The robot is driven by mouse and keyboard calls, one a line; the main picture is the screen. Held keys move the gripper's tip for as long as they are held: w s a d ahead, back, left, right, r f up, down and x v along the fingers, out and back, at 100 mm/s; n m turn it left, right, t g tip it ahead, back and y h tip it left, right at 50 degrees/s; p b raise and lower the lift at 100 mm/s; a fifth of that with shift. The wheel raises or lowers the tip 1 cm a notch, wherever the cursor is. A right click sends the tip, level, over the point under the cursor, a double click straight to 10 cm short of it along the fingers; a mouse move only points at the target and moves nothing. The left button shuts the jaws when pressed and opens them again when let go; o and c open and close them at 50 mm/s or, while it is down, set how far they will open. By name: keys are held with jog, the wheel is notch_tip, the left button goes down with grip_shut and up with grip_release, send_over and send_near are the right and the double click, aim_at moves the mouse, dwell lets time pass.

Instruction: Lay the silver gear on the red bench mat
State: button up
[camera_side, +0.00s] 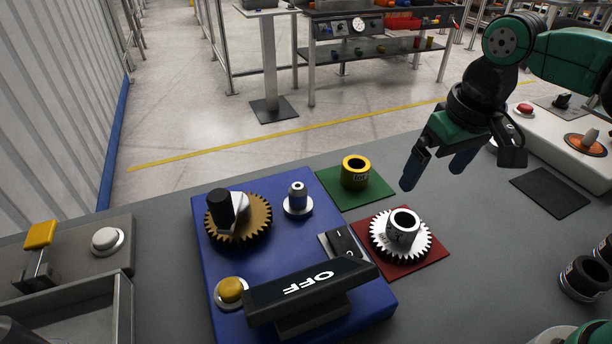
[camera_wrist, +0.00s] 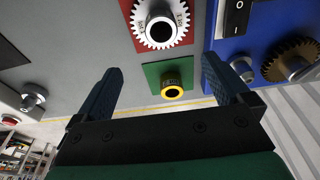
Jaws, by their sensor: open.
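The silver gear (camera_side: 417,248) lies flat on the red bench mat (camera_side: 432,253), its hub pointing up. The gear also shows at the top of the wrist view (camera_wrist: 160,37), with the red mat (camera_wrist: 190,37) around it. My gripper (camera_side: 434,172) is open and empty, raised above the bench and apart from the gear, behind and to its right in the side view. In the wrist view both fingers of my gripper (camera_wrist: 162,85) are spread with nothing held between them.
A yellow collar (camera_side: 355,172) stands on a green mat (camera_side: 377,190). A black mat (camera_side: 550,192) at right is empty.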

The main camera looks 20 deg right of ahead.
jog(key=d+t, duration=0.3)
jog(key=s+d+t, duration=0.1)
jog(key=d+t, duration=0.1)
jog(key=shift+d+f, duration=0.1)
jog(key=shift+f, duration=0.2)
